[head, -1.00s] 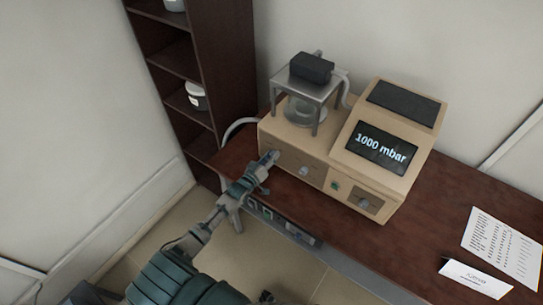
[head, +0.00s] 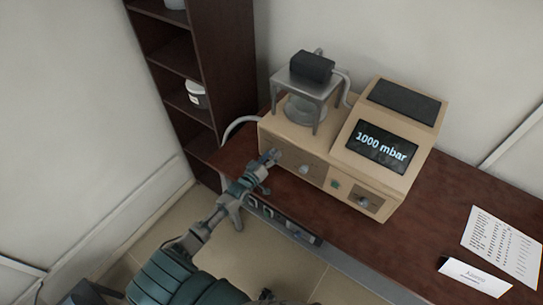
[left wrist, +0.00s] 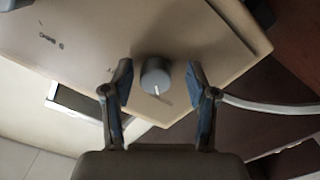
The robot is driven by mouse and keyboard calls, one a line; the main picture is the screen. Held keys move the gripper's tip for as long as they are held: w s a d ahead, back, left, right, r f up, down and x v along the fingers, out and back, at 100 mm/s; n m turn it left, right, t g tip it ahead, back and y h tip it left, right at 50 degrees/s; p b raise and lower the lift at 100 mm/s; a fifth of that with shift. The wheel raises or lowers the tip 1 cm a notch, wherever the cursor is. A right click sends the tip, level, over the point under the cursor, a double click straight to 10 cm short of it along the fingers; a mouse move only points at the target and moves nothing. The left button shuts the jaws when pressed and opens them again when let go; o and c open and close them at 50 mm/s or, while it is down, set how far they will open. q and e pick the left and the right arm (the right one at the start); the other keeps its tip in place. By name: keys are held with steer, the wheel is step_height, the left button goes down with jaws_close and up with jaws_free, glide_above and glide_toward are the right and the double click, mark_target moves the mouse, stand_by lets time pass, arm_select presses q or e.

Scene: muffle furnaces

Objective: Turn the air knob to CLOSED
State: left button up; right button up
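The beige furnace unit (head: 310,150) stands on the table, its screen (head: 382,148) reading 1000 mbar. In the left wrist view a grey round knob (left wrist: 155,76) with a white pointer mark sits on the beige panel (left wrist: 100,40), between the two fingertips of my left gripper (left wrist: 158,88). The fingers are apart on both sides of the knob, with gaps showing. In the head view my left gripper (head: 270,160) is at the left end of the front panel and hides that knob. Another knob (head: 304,169) is at the panel's middle. My right gripper is not clearly seen.
A dark shelf (head: 205,60) with a white jar (head: 196,95) stands at the left. A white hose (head: 238,126) runs behind the unit. A printed sheet (head: 503,244) and a folded card (head: 474,278) lie on the brown table (head: 430,200) at right.

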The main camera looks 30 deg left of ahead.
arm_select(q)
steer(key=shift+r, duration=0.1)
steer(key=s+a, duration=0.1)
steer(key=s, duration=1.1)
steer(key=shift+w, duration=0.1)
